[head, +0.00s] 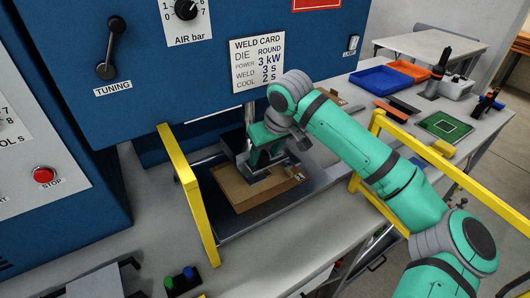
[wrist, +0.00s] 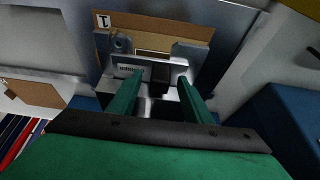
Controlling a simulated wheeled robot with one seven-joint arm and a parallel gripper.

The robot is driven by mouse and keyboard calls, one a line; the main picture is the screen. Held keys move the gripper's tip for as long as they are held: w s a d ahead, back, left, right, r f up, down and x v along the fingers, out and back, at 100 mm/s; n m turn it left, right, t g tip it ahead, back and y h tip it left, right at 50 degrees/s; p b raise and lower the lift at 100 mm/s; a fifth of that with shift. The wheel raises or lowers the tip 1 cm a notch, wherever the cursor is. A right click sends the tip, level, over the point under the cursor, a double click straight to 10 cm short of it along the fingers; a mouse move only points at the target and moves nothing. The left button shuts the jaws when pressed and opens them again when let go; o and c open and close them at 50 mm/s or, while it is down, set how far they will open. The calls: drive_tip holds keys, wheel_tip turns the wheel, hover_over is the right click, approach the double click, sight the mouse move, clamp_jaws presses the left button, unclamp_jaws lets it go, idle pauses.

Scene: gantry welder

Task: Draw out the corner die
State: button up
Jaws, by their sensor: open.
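My gripper (head: 265,157) is open and reaches down over a brown board inside the welder. In the wrist view its two green fingers (wrist: 157,84) stand apart, on either side of a metal die with a dark block (wrist: 160,75) in the middle. No grip on it shows. Small unreadable lettering marks the die's metal face (wrist: 134,71). Whether it is the corner die I cannot tell. The brown board (head: 240,193) lies under the press on a metal bed and carries a label "1" (wrist: 103,21). My gripper partly hides the die in the head view.
Yellow guard frames (head: 190,195) stand left and right of the bed. The blue welder front carries a weld card (head: 258,65) reading "DIE ROUND". Blue (head: 376,79) and orange trays (head: 409,70), a green board (head: 445,126) and tools lie on the bench at right.

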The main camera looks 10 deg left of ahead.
clamp_jaws()
drive_tip(key=shift+r, duration=0.1)
idle(0.4)
drive_tip(key=s+d, duration=1.4)
idle(3.6)
drive_tip(key=shift+d, duration=0.1)
